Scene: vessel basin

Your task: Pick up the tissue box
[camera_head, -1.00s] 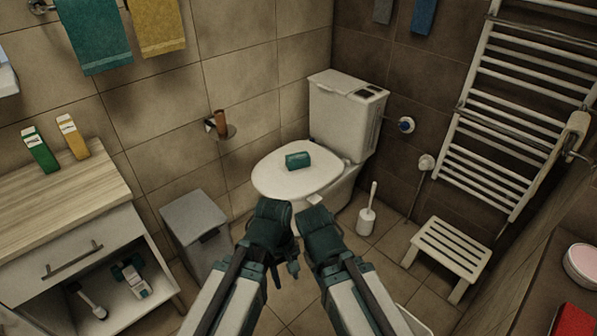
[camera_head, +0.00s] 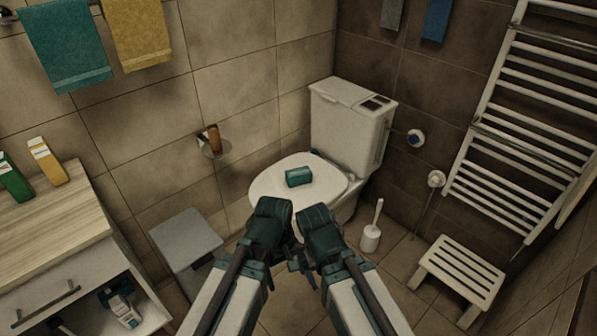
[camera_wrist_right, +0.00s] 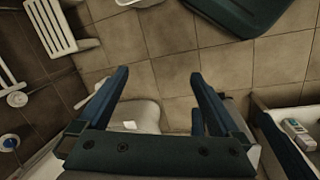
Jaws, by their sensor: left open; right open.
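The tissue box (camera_head: 299,177) is a small teal block on the closed white lid of the toilet (camera_head: 265,188) in the head view. My left gripper (camera_head: 291,262) is open, small and partly hidden by its own wrist, in front of the toilet and below the box in the picture. My right gripper is mostly hidden behind its arm in the head view. In the right wrist view the right gripper (camera_wrist_right: 159,75) has its fingers wide apart with nothing between them but floor tiles behind. The tissue box is not visible in that view.
A grey bin (camera_head: 187,240) stands left of the toilet, beside a wooden-topped cabinet (camera_head: 50,225). A toilet brush (camera_head: 371,236) and white stool (camera_head: 461,272) stand to the right. A paper holder (camera_head: 213,143) juts from the wall. Some floor before the toilet is clear.

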